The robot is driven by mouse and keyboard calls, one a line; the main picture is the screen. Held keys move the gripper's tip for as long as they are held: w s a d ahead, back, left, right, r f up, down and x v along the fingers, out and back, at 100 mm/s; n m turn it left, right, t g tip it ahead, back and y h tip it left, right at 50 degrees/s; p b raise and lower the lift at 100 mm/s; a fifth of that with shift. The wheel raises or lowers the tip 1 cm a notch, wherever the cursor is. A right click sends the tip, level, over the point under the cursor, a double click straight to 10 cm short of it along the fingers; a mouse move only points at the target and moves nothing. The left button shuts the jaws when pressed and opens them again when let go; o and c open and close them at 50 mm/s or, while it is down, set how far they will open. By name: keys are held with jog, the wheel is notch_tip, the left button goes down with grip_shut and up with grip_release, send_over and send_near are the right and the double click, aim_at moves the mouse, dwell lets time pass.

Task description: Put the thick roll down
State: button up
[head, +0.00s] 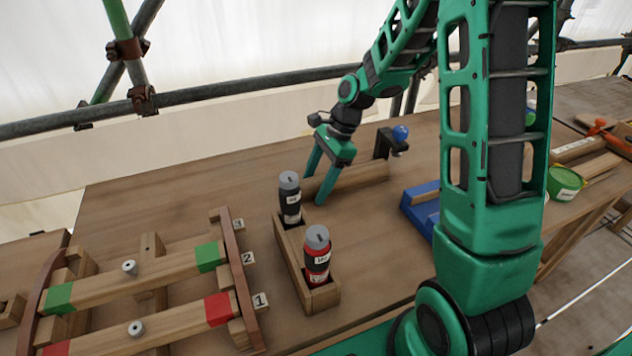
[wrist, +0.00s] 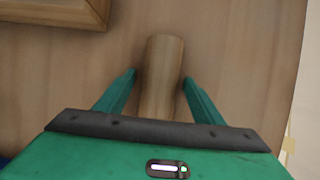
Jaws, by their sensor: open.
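The thick roll is a plain wooden cylinder; in the wrist view the roll (wrist: 162,70) lies between my two fingers, with a gap on each side. In the head view the roll (head: 362,177) appears to lie on the wooden table, partly hidden behind my gripper. My gripper (head: 311,190) is open and points down at the table, its green fingers astride the roll's near end. In the wrist view my gripper (wrist: 160,78) touches the roll on neither side, as far as I can see.
A wooden box (head: 293,262) holding a black canister (head: 290,203) and a red canister (head: 317,258) stands just in front of my gripper. A wooden rack with numbered beams (head: 130,275) is at left.

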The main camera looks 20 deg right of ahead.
jog(key=v, duration=1.1)
jog(key=shift+d+r, duration=0.3)
jog(key=shift+r, duration=0.25)
jog(key=s+d+n+h, duration=0.1)
jog(key=s+d+n, duration=0.2)
jog(key=s, duration=0.6)
jog(key=s+d+n+h, duration=0.1)
jog(key=s+d+n, duration=0.3)
jog(key=s, duration=0.6)
jog(key=s+d+n+h, duration=0.2)
jog(key=s+d+n, duration=0.2)
jog(key=s, duration=0.6)
jog(key=shift+s+d+r+n, duration=0.15)
jog(key=shift+d+r+n, duration=0.05)
jog(key=shift+n, duration=0.1)
jog(key=shift+c, duration=0.6)
